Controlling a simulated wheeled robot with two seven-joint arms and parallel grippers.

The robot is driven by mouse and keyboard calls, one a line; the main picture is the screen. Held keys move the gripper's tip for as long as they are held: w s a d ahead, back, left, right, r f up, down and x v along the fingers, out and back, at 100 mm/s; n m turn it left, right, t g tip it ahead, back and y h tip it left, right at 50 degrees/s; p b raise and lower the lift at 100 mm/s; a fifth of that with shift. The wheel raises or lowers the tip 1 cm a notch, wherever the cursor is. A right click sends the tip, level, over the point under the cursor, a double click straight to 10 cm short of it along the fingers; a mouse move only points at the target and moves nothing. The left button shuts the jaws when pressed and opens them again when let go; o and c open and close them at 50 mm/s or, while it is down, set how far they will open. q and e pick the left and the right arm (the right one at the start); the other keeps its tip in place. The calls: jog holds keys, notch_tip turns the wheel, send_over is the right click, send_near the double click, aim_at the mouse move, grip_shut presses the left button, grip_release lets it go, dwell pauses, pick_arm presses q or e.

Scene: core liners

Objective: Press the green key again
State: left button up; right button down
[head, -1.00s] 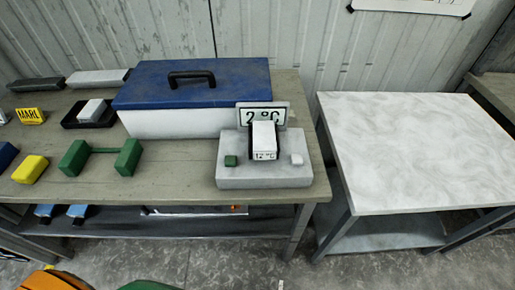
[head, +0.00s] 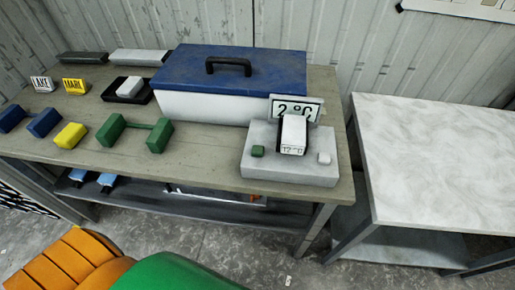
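The green key (head: 257,151) is a small green block on the left of the top of a light grey device (head: 288,172). The device stands on the right end of the workbench. A small white key (head: 324,158) sits on its right. Between them a white block in a black holder (head: 293,132) carries a label that seems to read 12 °C. Behind it a sign (head: 297,107) reads 2 °C. Nothing covers the green key; I cannot tell whether it is pressed down. Neither of my grippers is in view.
On the workbench (head: 200,165), a blue-lidded white box (head: 215,107) stands behind the device. Green linked blocks (head: 159,136), a yellow block (head: 71,136) and blue blocks (head: 44,123) lie to the left. A marble-topped table (head: 440,160) at the right is bare where visible.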

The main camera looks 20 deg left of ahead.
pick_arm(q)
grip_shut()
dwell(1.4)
